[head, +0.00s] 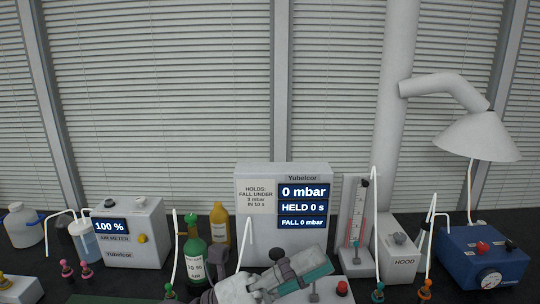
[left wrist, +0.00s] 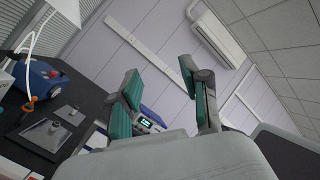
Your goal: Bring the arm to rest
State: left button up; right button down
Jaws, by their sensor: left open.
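My left arm comes in low at the bottom middle of the head view. Its left gripper (head: 306,273), grey with teal finger pads, is in front of the white Yubelcor box (head: 257,235) with the pressure display. In the left wrist view the two teal-padded fingers of the left gripper (left wrist: 160,78) stand well apart, with nothing between them. Behind them are a pale wall and ceiling. My right gripper is in neither view.
On the dark bench stand the air meter (head: 134,232), a green bottle (head: 194,262), a yellow bottle (head: 220,225), a red-scaled column (head: 355,225), the hood box (head: 400,248) and a blue pump (head: 484,257). Thin white tubes rise between them. A white hood (head: 477,137) hangs at right.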

pick_arm(q)
jog(key=w+a+f+n+t+y, duration=0.3)
jog(key=w+a+n+t+y, duration=0.35)
jog(key=n, duration=0.65)
jog(key=w+a+f+n+t+y, duration=0.35)
jog(key=a+n+t+y, duration=0.4)
jog(key=n+t, duration=0.45)
jog(key=s+a+f+n+g+y, duration=0.25)
jog(key=a+f+n+y, duration=0.2)
jog(key=f, duration=0.35)
jog(key=s+a+f+n+g+y, duration=0.1)
jog(key=a+f+n+g+y, duration=0.35)
jog(key=f, duration=0.45)
jog(key=s+a+f+n+g, duration=0.1)
jog(key=s+f+n+g, duration=0.1)
jog(key=s+f+g, duration=0.5)
jog(key=s+a+f+n+g, duration=0.2)
jog(key=s+f+g, duration=0.1)
jog(key=s+f, duration=0.8)
jog(key=s+f+g, duration=0.1)
jog(key=s+f, duration=0.1)
jog(key=f, duration=1)
jog(key=s+f+g, duration=0.1)
jog(key=s+f, duration=0.1)
jog(key=f, duration=0.9)
jog(key=s+a+f+g, duration=0.1)
jog(key=s+a+f, duration=0.1)
jog(key=s+f, duration=1.5)
jog(key=shift+a+f, duration=0.4)
jog(key=shift+f, duration=0.05)
